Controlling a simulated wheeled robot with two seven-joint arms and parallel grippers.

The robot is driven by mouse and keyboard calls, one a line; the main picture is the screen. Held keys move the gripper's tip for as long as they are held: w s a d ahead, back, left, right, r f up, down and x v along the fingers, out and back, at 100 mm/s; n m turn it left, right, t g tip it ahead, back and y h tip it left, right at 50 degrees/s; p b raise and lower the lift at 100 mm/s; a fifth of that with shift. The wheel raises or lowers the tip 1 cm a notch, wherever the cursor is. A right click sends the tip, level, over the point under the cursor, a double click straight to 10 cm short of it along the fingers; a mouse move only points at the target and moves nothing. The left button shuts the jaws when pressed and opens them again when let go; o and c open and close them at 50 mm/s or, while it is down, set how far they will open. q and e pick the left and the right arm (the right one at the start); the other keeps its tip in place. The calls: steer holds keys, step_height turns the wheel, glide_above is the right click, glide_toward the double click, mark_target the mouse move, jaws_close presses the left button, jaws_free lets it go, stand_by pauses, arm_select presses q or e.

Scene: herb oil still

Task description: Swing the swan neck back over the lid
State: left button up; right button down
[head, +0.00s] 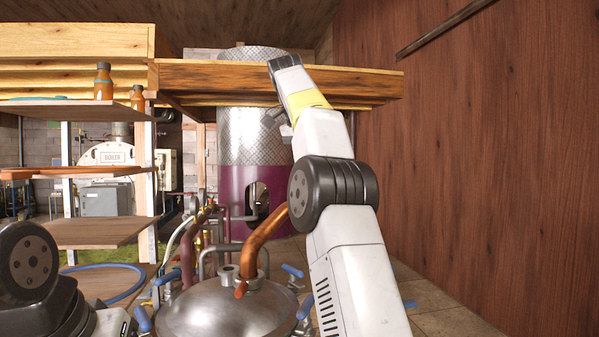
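The swan neck (262,236) is a curved copper pipe. Its low end hangs over the steel domed lid (200,312), just right of the lid's short grey collar (228,274); I cannot tell whether it touches. Its upper part passes behind my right arm and is hidden. My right arm rises from the bottom right across the view. Small grey parts beside its wrist, perhaps my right gripper (280,122), are mostly hidden, so its opening cannot be judged. My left arm shows only at the bottom left, and its gripper is out of view.
Blue-handled clamps (292,271) sit around the lid. Shelves (92,232) with orange bottles (103,82) and a blue ring (118,290) stand at left. A wooden beam (365,85) crosses above, before a tall metal column (240,150). A wood-panelled wall (480,170) closes the right.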

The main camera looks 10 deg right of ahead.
stand_by(0.5)
steer(key=c, duration=1.3)
jaws_free()
steer(key=shift+w, duration=0.1)
